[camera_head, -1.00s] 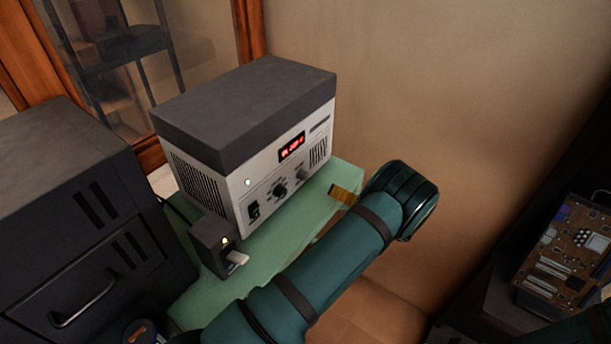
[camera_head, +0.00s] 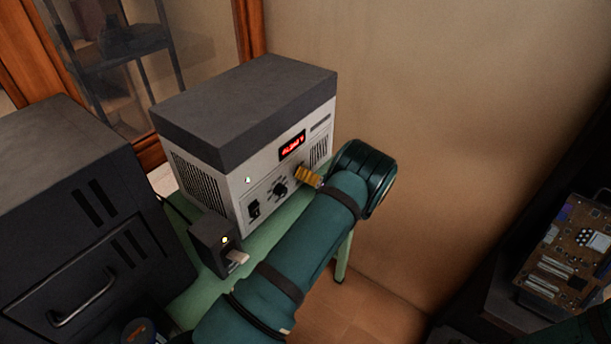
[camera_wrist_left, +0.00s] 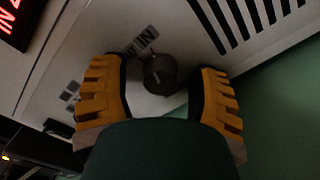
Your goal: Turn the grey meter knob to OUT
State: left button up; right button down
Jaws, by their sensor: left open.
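The grey meter knob (camera_wrist_left: 161,74) shows in the left wrist view on the white front panel of the meter (camera_head: 262,177). An "IN" label is beside it, and another label to its left is partly covered. My left gripper (camera_wrist_left: 163,92) is open, with one yellow ridged finger on each side of the knob. I cannot tell whether the fingers touch it. In the head view the left gripper (camera_head: 308,176) is at the panel's lower right and hides the knob. The meter's red display (camera_head: 292,146) is lit. My right gripper is not in view.
A black switch (camera_head: 254,209) and a black dial (camera_head: 279,190) are left of my gripper on the panel. A small dark box (camera_head: 213,247) with a lever stands in front on the green table (camera_head: 187,305). A dark cabinet (camera_head: 75,205) stands at left.

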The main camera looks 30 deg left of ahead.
pick_arm(q)
jog(key=shift+c, duration=0.2)
grip_shut()
jog(key=n+b, duration=0.1)
jog(key=n, duration=0.1)
jog(key=shift+d+n, duration=0.1)
jog(key=shift+n, duration=0.3)
jog(key=n+b, duration=0.1)
jog(key=n, duration=0.3)
jog(key=shift+n, duration=0.7)
